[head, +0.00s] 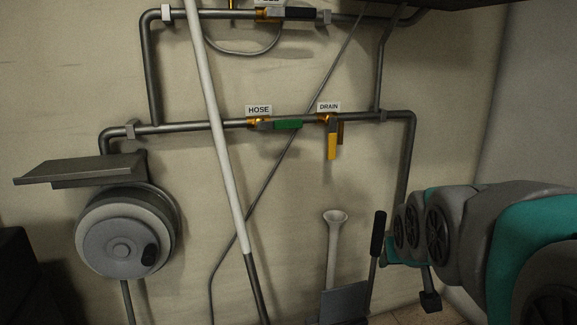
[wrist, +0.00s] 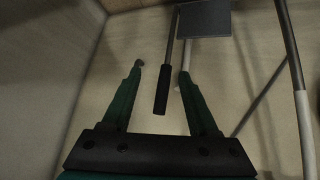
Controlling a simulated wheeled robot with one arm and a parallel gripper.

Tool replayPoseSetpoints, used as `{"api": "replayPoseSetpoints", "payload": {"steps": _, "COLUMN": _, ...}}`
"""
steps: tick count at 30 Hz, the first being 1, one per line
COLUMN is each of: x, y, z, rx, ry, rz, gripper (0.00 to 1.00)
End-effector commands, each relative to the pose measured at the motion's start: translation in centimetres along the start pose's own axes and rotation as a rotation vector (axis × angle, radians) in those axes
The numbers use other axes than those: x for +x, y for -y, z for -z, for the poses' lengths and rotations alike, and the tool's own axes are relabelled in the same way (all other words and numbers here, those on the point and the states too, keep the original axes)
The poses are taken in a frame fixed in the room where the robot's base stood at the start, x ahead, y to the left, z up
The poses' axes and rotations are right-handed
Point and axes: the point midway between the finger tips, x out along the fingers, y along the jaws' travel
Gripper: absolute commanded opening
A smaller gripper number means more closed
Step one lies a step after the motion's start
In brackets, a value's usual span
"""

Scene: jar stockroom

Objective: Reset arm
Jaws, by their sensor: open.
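My gripper (wrist: 161,72) is open in the wrist view, its two green fingers spread apart. A black handle (wrist: 162,90) shows between and beyond the fingers; I cannot tell how far off it is, and nothing is seen gripped. In the head view my grey and teal arm reaches in from the right edge, and a dark end piece (head: 430,301) hangs low near the wall. I cannot make out the fingertips there. The black handle (head: 378,234) also stands upright there, left of my arm.
Wall pipes carry a green HOSE valve (head: 287,124) and a yellow DRAIN valve (head: 332,145). A white pole (head: 217,120) leans across them. A round grey reel (head: 122,240) hangs under a metal shelf (head: 80,170). A grey dustpan-like plate (head: 345,300) stands low by the wall.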

Motion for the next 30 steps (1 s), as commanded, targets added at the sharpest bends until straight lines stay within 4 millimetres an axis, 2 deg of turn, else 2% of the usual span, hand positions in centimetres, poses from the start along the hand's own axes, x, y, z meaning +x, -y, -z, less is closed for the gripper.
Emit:
{"api": "replayPoseSetpoints", "payload": {"steps": 1, "x": -0.4, "y": 0.6, "z": -3.0, "rx": -0.003, "ry": 0.084, "rz": 0.017, "gripper": 0.60}}
{"api": "replayPoseSetpoints", "payload": {"steps": 5, "x": -2.2, "y": 1.5, "z": -11.8, "rx": -0.017, "ry": 0.320, "rz": 0.059, "gripper": 0.60}}
{"api": "replayPoseSetpoints", "payload": {"steps": 6, "x": -3.0, "y": 1.8, "z": -14.5, "rx": -0.023, "ry": 0.395, "rz": 0.071, "gripper": 0.60}}
{"api": "replayPoseSetpoints", "payload": {"steps": 9, "x": -5.4, "y": 2.3, "z": -20.4, "rx": -0.042, "ry": 0.560, "rz": 0.098, "gripper": 0.60}}
{"api": "replayPoseSetpoints", "payload": {"steps": 13, "x": -8.5, "y": 2.4, "z": -26.3, "rx": -0.067, "ry": 0.737, "rz": 0.122, "gripper": 0.60}}
{"api": "replayPoseSetpoints", "payload": {"steps": 16, "x": -10.2, "y": 2.4, "z": -29.1, "rx": -0.080, "ry": 0.822, "rz": 0.131, "gripper": 0.60}}
{"api": "replayPoseSetpoints", "payload": {"steps": 19, "x": -11.1, "y": 2.3, "z": -30.3, "rx": -0.087, "ry": 0.861, "rz": 0.135, "gripper": 0.60}}
{"api": "replayPoseSetpoints", "payload": {"steps": 30, "x": -11.2, "y": 2.3, "z": -30.6, "rx": -0.088, "ry": 0.871, "rz": 0.136, "gripper": 0.60}}
